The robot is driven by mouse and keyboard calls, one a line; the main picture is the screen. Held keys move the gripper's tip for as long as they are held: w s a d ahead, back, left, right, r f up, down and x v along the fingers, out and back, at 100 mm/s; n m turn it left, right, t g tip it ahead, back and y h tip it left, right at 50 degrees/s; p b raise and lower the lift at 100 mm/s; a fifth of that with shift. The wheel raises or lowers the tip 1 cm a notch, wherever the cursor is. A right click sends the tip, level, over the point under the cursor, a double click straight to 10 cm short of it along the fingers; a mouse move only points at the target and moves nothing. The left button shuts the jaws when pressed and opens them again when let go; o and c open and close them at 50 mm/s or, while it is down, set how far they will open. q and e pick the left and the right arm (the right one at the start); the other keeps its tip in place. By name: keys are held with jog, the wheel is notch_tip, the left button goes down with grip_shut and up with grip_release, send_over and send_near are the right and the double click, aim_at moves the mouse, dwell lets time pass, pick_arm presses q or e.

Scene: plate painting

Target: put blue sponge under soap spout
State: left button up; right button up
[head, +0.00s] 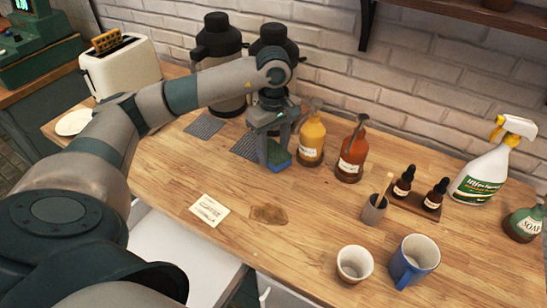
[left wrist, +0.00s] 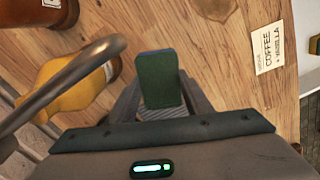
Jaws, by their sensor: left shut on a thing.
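The sponge (head: 279,160), blue with a green face, is between the fingers of my left gripper (head: 274,148), which is shut on it and points down at the tabletop. In the left wrist view the sponge (left wrist: 158,80) shows its green face with a thin blue edge. I cannot tell whether it touches the table. A yellow pump bottle (head: 311,140) stands just right of the gripper; its grey curved spout (left wrist: 70,80) shows in the left wrist view. An orange-brown pump bottle (head: 352,155) stands farther right. A green bottle labelled SOAP (head: 525,223) is at the right edge. My right gripper is out of view.
Two dark-topped flasks (head: 216,65) stand behind my arm, with a toaster (head: 120,68) to the left. Cups (head: 355,263), dropper bottles (head: 404,185) and a spray bottle (head: 484,170) are right. The front middle is mostly clear.

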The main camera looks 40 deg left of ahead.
aim_at(273, 151)
pick_arm(q)
notch_tip(273, 151, down, 2)
jog(key=shift+f+p, duration=0.25)
jog(key=shift+p, duration=0.3)
jog(key=shift+f, duration=0.55)
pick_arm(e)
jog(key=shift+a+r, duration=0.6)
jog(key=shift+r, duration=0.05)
pick_arm(q)
jog(key=shift+f, duration=0.15)
jog(key=o, duration=1)
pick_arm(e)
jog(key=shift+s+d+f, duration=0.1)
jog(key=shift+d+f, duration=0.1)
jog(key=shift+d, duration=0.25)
pick_arm(q)
jog(key=shift+r, duration=0.25)
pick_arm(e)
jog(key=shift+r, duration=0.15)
